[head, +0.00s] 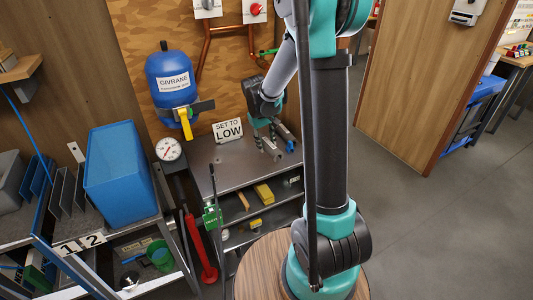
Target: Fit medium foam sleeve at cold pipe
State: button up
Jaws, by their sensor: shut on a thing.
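My gripper (274,138) points down over the grey metal bench top (222,172), right of the "SET TO LOW" sign. It is shut on a small grey piece at its fingertips. The piece is too small and too covered by the fingers to tell whether it is the medium foam sleeve. Copper pipes (205,48) run on the wooden back board above the bench. Which of them is the cold pipe cannot be told, as my arm hides part of the board's right side.
A blue tank (172,78) with a yellow-handled valve (185,124) hangs left of my gripper. A gauge (168,149) and the sign (227,130) stand near the bench. A red pump-like tool (200,250) stands in front. A blue bin (122,170) is at left. Open floor lies at right.

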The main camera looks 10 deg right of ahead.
aim_at(267, 141)
notch_tip(267, 141, up, 13)
dwell(0.3)
